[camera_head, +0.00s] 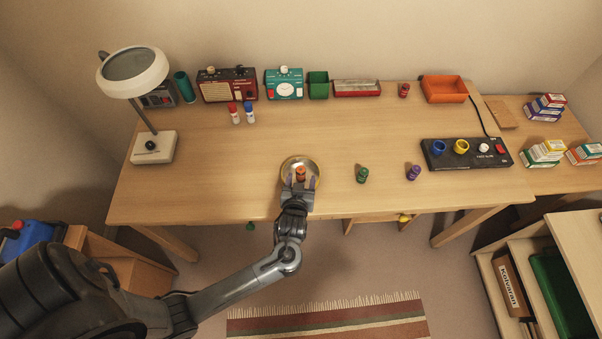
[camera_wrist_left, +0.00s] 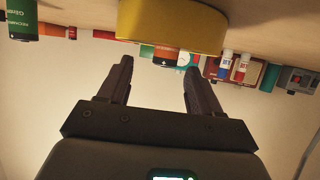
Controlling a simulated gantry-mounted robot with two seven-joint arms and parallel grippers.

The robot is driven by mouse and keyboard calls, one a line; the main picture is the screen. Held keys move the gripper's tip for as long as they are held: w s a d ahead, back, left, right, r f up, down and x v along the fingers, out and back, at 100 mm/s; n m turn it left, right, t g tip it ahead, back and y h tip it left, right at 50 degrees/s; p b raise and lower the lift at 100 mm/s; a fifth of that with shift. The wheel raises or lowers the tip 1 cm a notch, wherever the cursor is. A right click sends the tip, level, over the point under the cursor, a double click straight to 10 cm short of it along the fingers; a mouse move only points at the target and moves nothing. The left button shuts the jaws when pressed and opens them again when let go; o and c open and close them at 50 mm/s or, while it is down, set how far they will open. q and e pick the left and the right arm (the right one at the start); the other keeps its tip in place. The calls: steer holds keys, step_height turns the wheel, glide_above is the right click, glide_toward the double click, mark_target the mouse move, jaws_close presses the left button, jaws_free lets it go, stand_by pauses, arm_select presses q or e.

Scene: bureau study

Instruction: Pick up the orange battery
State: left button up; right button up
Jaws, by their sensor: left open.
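The orange battery (camera_head: 300,172) stands in a round, brass-coloured dish (camera_head: 283,172) near the table's front edge. My left gripper (camera_head: 300,184) is open at the front side of the dish, its fingers pointing towards the battery. In the left wrist view, which is upside down, the dish's yellow wall (camera_wrist_left: 170,25) is close ahead. An orange and black end, apparently the orange battery (camera_wrist_left: 165,57), shows past the rim, between the open fingertips (camera_wrist_left: 160,65) and beyond them. Contact is not visible. My right gripper is not in view.
A green battery (camera_head: 362,175) and a purple battery (camera_head: 413,173) stand to the right on the table (camera_head: 330,135). A black charger (camera_head: 500,158) is further right. A lamp (camera_head: 153,148), radios and boxes line the left and back. The table behind the dish is clear.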

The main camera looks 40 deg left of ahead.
mark_target(300, 171)
arm_select(q)
steer(key=x, duration=0.5)
steer(key=shift+a+r, duration=0.35)
steer(key=shift+a, duration=0.1)
steer(key=shift+w+a+f, duration=0.1)
steer(key=shift+w+f, duration=0.05)
steer(key=c, duration=1.1)
